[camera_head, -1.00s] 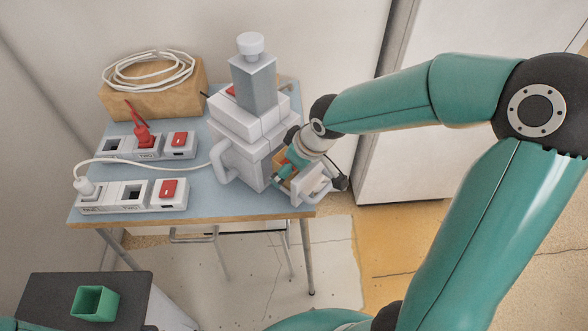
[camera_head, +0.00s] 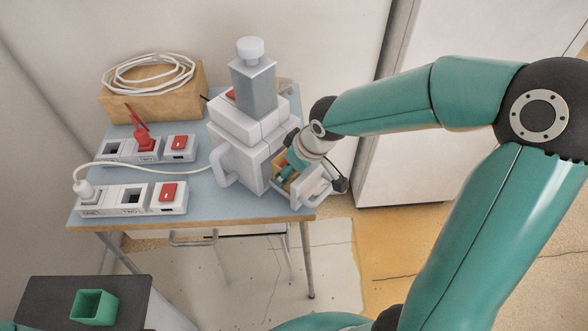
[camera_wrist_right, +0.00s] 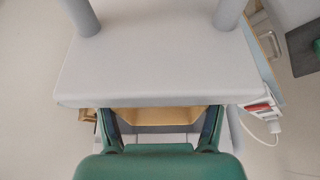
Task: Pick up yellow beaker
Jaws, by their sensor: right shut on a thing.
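The yellow beaker (camera_wrist_right: 165,116) shows in the right wrist view as a tan-yellow tapered shape between my fingers, partly hidden by a white panel. In the head view a yellowish patch (camera_head: 281,166) shows beside my gripper at the open drawer; I cannot tell how much of it is beaker. My right gripper (camera_head: 288,170) reaches down into the drawer of the white machine (camera_head: 236,158). Its fingers also show in the wrist view (camera_wrist_right: 160,130), spread to the beaker's two sides and shut on it. My left gripper is not in view.
The drawer front with its handle (camera_head: 314,192) stands close to my right gripper. Socket strips with red switches (camera_head: 170,193), a white cable and a wooden box (camera_head: 150,97) are on the blue table (camera_head: 215,204). A green beaker (camera_head: 93,308) stands on a dark surface at lower left.

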